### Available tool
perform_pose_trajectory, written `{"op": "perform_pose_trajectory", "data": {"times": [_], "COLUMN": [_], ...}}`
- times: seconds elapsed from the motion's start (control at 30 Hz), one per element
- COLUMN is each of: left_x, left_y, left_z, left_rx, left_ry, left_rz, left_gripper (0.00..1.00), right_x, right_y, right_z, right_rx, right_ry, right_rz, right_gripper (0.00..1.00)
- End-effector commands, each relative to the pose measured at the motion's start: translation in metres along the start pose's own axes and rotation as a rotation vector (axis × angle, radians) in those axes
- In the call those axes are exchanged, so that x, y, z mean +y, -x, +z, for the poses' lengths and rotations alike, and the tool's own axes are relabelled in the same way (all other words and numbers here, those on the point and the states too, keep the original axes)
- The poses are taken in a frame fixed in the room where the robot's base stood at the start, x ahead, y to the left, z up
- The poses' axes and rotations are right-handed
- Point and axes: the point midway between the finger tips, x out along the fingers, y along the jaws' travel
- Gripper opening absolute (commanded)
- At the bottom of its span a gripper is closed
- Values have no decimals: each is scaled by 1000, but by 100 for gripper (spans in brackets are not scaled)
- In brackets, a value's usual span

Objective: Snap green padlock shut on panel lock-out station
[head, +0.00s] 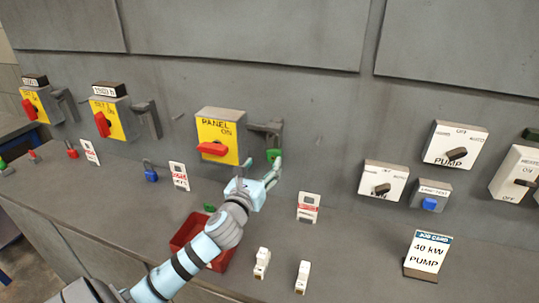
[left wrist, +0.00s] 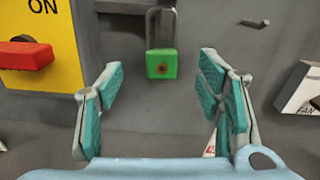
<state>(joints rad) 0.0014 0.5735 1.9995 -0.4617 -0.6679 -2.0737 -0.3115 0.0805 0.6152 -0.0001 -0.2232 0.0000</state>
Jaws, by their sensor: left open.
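The green padlock (head: 272,155) hangs by its grey shackle at the bracket of the panel lock-out station (head: 262,129), just right of the yellow PANEL switch (head: 219,133). In the left wrist view the padlock (left wrist: 161,65) hangs upright, its keyhole facing me. A long stretch of shackle shows above its body; I cannot tell whether it is latched. My left gripper (head: 266,172) is open just in front of and below the padlock. In the left wrist view its fingers (left wrist: 160,80) stand apart on either side of the padlock, not touching it. My right gripper is not in view.
A red tray (head: 190,238) with something green inside sits on the ledge under my left arm. A blue padlock (head: 150,172), tags (head: 308,207) and two small white pieces (head: 262,263) stand on the ledge. White switch boxes (head: 383,181) are at right.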

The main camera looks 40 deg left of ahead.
Motion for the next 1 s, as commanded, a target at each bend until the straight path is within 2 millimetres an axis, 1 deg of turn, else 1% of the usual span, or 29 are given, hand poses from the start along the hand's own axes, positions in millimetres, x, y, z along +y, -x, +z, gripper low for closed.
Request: {"op": "perform_pose_trajectory", "data": {"times": [0.03, 0.1, 0.2, 0.3, 0.43, 0.63, 0.67, 1.0], "left_x": [0, 0, 0, 1, 1, 0, 0, 1], "left_y": [-14, -33, -55, -71, -79, -80, -80, -80], "left_z": [1, 1, 0, 0, -1, -1, -1, -1], "left_rx": [-1, -1, 1, 1, 2, 2, 2, 2], "left_ry": [4, 5, 5, 3, 2, 2, 2, 2], "left_rz": [3, 3, 3, 2, 2, 1, 1, 1], "left_gripper": [60, 60, 60, 60, 60, 60, 58, 4], "right_x": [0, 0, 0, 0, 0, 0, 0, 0], "right_y": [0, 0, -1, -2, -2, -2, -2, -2], "right_z": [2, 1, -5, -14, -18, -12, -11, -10], "right_rx": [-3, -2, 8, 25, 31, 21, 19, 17], "right_ry": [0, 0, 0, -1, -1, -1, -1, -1], "right_rz": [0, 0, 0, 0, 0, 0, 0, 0], "right_gripper": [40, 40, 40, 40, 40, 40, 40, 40]}}
